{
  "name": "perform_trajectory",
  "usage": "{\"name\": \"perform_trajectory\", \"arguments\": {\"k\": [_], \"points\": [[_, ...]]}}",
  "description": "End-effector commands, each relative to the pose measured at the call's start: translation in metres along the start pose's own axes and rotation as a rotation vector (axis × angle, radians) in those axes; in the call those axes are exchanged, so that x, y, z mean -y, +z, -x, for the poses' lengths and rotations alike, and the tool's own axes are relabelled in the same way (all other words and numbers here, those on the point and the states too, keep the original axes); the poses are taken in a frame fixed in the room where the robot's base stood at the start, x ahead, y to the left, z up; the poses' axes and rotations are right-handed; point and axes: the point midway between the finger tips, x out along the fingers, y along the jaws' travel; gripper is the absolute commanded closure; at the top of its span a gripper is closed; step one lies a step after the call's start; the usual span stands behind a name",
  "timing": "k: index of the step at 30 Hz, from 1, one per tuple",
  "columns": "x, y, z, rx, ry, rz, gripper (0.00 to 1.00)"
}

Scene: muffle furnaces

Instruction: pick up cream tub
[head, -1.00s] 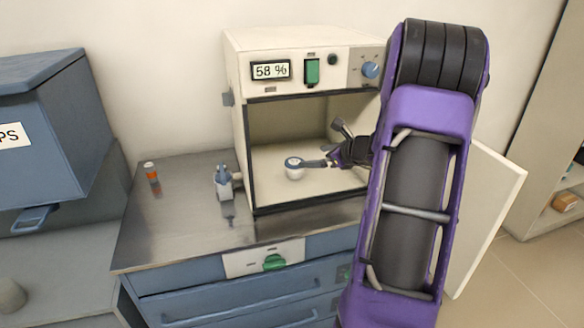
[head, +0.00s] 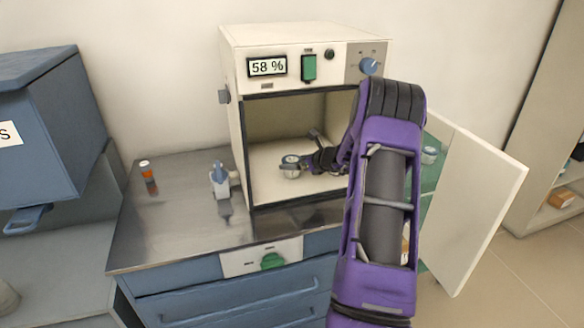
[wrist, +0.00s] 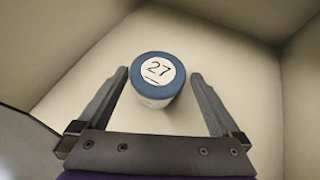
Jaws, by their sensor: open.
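The cream tub is a small white tub (wrist: 157,97) with a blue-rimmed lid and a white label reading 27. It stands upright on the furnace floor in the wrist view, and also shows small inside the chamber in the head view (head: 291,170). My gripper (wrist: 160,92) is open, with one finger on either side of the tub and a gap showing at each side. In the head view my gripper (head: 300,152) reaches into the chamber from the right, beside the tub.
The cream furnace (head: 300,45) has its door (head: 478,190) open to the right.

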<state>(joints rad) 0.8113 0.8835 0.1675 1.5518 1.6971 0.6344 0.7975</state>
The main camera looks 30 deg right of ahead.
Motion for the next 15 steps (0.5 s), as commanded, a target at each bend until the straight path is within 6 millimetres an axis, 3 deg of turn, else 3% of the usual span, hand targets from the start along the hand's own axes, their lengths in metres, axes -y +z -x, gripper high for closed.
{"name": "perform_trajectory", "arguments": {"k": [9, 15], "points": [[-0.004, 0.003, -0.044, 0.000, 0.001, 0.001, 0.00], [-0.003, 0.004, -0.050, 0.000, 0.000, 0.001, 0.00]]}}
